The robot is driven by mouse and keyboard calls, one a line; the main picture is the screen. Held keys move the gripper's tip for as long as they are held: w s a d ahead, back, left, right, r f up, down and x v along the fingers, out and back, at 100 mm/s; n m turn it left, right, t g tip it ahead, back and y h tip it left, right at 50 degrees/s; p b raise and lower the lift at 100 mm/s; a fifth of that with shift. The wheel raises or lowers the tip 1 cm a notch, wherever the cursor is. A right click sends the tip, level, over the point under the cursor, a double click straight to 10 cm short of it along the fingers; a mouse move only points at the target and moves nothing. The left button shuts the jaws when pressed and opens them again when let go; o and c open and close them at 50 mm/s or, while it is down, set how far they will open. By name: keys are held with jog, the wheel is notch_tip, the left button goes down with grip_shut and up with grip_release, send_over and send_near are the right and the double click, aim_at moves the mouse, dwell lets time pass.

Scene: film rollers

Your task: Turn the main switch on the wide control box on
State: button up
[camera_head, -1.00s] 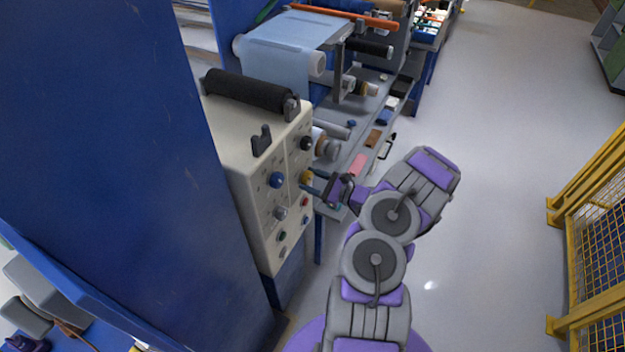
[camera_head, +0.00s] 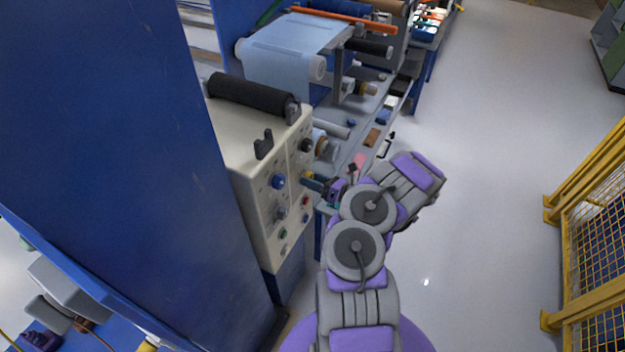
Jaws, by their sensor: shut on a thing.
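The wide control box (camera_head: 262,150) is a cream box at centre-left, with knobs and buttons on its right-facing panel. A yellow knob (camera_head: 308,175) sits at mid-height near the panel's right edge. My gripper (camera_head: 312,183) reaches it from the right and is shut on it; the fingers hide most of the knob. No label is readable, so I cannot tell by writing which control is the main switch. A blue knob (camera_head: 278,181) is to the left, a black knob (camera_head: 306,145) above, and a red button (camera_head: 305,201) just below the fingers.
A black roller (camera_head: 252,90) lies on top of the box. A large blue panel (camera_head: 110,150) stands close on the left. A film machine (camera_head: 295,55) stands behind. A yellow fence (camera_head: 590,240) is at right, with clear grey floor between.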

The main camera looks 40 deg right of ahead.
jog(key=shift+w+d+r+m, duration=0.1)
jog(key=shift+m, duration=0.85)
jog(key=shift+w+d+r+m, duration=0.1)
jog(key=shift+m, duration=0.85)
jog(key=shift+s, duration=0.1)
jog(key=o, duration=0.6)
jog(key=shift+f, duration=0.1)
jog(key=o, duration=0.5)
jog(key=shift+d+f, duration=0.1)
jog(key=shift+f, duration=0.05)
jog(key=shift+c, duration=0.2)
jog(key=p+v, duration=0.3)
jog(key=v, duration=1.4)
jog(key=shift+s, duration=0.15)
